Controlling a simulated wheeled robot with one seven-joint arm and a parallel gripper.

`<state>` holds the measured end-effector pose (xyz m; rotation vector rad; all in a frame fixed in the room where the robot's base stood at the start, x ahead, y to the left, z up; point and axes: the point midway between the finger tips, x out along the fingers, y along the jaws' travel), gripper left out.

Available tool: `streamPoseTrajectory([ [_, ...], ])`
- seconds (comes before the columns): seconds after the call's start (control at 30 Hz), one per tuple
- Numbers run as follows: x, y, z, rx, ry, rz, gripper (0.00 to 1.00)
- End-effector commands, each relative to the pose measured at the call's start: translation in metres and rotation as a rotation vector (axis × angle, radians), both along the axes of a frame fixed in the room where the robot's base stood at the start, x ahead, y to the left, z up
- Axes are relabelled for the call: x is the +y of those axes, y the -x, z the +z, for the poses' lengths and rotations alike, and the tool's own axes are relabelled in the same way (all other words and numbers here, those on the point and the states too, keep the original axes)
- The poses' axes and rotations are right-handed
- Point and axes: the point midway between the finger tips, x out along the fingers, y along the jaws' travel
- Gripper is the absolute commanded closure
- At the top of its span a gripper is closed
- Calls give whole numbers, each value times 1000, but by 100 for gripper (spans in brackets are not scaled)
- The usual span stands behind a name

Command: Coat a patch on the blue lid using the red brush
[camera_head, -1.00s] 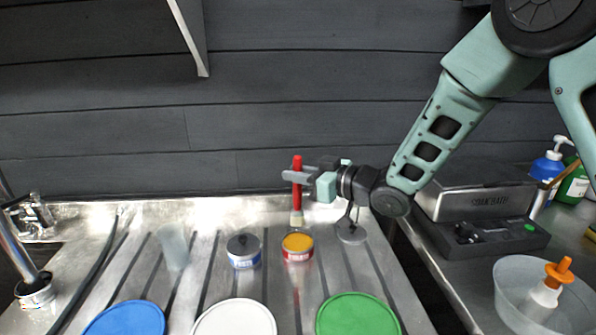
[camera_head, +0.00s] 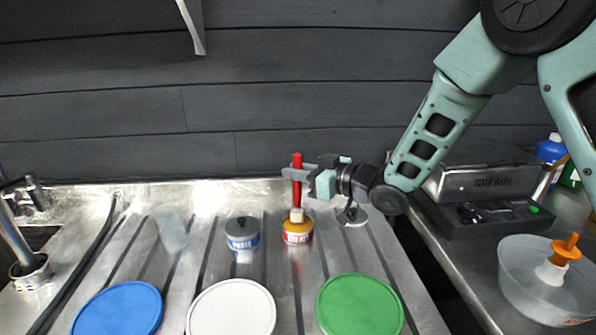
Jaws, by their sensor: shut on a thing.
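My gripper (camera_head: 300,174) is shut on the red brush (camera_head: 297,188) and holds it upright, bristles down. The pale bristle end is at the mouth of a red tin with a yellow top (camera_head: 297,233); I cannot tell how deep it reaches. The blue lid (camera_head: 118,311) lies flat at the front left of the metal drainboard, to the left of and nearer than my gripper. No coated patch shows on it.
A white lid (camera_head: 231,308) and a green lid (camera_head: 360,305) lie right of the blue one. A blue-and-white tin (camera_head: 242,235) and a translucent cup (camera_head: 173,234) stand behind. A tap (camera_head: 22,245) and hose are left; a bowl (camera_head: 545,285) is right.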

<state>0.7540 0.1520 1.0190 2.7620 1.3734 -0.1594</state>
Motion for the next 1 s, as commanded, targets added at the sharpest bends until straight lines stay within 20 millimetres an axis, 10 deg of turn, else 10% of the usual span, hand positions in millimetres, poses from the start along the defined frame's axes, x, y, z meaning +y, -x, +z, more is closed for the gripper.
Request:
streamPoseTrajectory([
  [1.0,0,0,-9,0,0,0,100],
])
